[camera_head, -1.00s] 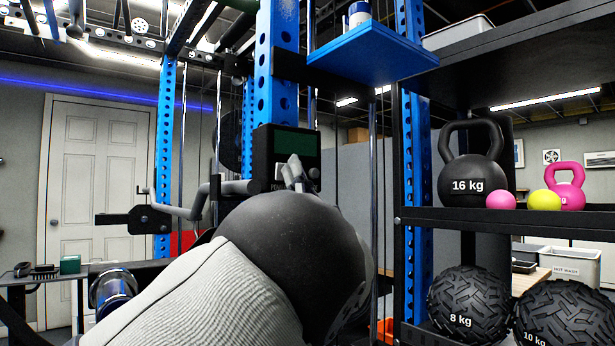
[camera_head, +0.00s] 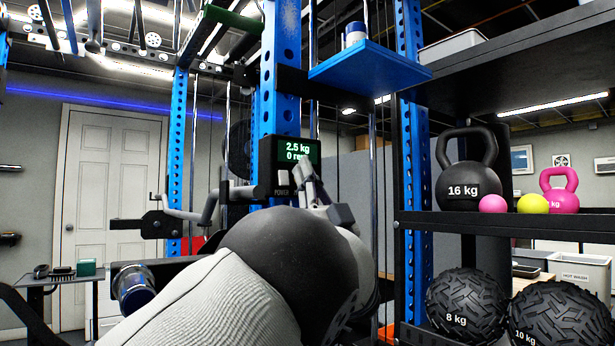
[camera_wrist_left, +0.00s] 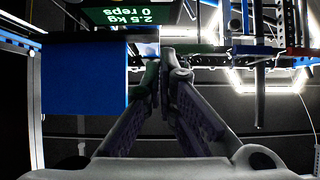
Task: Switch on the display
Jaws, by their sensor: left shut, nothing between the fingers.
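The display (camera_head: 290,152) is a small black box on the blue rack upright. Its screen is lit and reads "2.5 kg" and "0 r…", partly covered by my fingers. A POWER label with a small pale switch (camera_head: 283,180) is at its lower left. My left gripper (camera_head: 302,166) is shut and empty, its tips in front of the display, just right of the switch. I cannot tell if they touch it. In the left wrist view the lit screen (camera_wrist_left: 117,15) shows upside down beyond the shut fingers (camera_wrist_left: 165,62). My right gripper is out of view.
A blue shelf (camera_head: 370,68) juts out above and right of the display. A rack on the right holds a 16 kg kettlebell (camera_head: 468,180), small balls and an 8 kg ball (camera_head: 467,306). A grey bar arm (camera_head: 205,205) is left of the display. A white door (camera_head: 112,200) stands behind.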

